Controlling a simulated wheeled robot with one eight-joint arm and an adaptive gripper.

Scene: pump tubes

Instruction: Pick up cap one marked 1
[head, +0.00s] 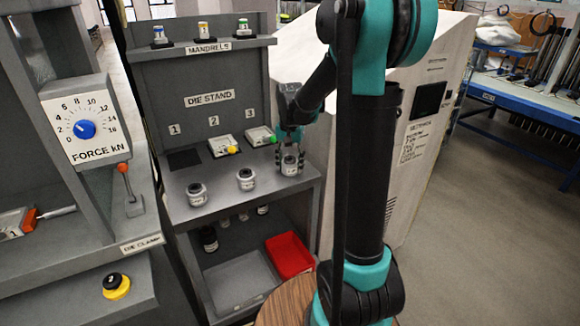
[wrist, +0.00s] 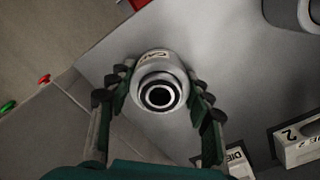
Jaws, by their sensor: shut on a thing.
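Several white-and-grey caps with dark tops show on the die stand shelf (head: 225,204): a left cap (head: 197,194), a middle cap (head: 246,180) and a right cap (head: 290,167). My gripper (head: 290,157) reaches down over the right cap and is shut on it. In the wrist view my gripper (wrist: 160,92) has one finger on each side of this cap (wrist: 162,68). Its label begins "CA"; its number is not readable. The cap looks upright, at or close to the shelf surface. I cannot read which cap is marked 1.
Die 2 (head: 224,146) and die 3 (head: 260,136) lie behind the caps; slot 1 (head: 184,158) is empty. Mandrels (head: 202,30) stand on the top shelf. A red bin (head: 289,256) sits below. A white cabinet (head: 425,125) stands close at right.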

